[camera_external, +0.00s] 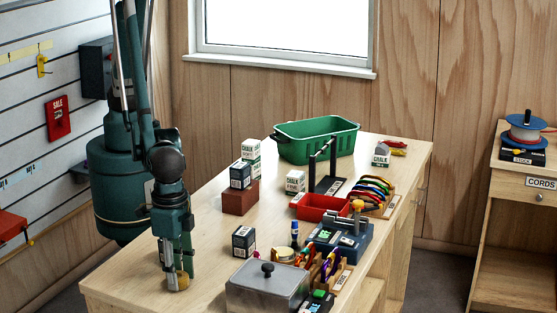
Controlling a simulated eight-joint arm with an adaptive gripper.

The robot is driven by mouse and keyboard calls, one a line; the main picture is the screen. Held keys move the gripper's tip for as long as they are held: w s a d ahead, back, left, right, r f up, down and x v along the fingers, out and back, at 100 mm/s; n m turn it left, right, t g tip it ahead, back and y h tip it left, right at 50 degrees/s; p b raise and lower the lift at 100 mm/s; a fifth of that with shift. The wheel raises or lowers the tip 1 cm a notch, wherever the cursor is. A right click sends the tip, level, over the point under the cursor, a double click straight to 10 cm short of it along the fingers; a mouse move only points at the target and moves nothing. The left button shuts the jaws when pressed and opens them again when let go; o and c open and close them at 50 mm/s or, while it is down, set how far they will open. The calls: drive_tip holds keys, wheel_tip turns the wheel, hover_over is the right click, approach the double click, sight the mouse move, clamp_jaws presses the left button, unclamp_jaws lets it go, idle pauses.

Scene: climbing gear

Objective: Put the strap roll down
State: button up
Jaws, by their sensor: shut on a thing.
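My gripper (175,270) points down over the near left part of the wooden table (125,287). It is shut on a small yellow-tan roll (182,281), which looks like the strap roll. The fingers hide part of the roll. The roll is at or just above the tabletop; I cannot tell whether it touches.
A dark small box (243,241) and a grey lidded tin (266,289) stand to the right. A red-brown block (240,198) with boxes is behind. A green basket (316,141) and red tray (322,208) are farther off. Bare tabletop surrounds my gripper.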

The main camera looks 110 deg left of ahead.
sight(173, 281)
drive_tip(key=shift+f, duration=0.15)
drive_tip(key=o, duration=0.9)
drive_tip(key=shift+r, duration=6.15)
drive_tip(key=shift+a, duration=0.1)
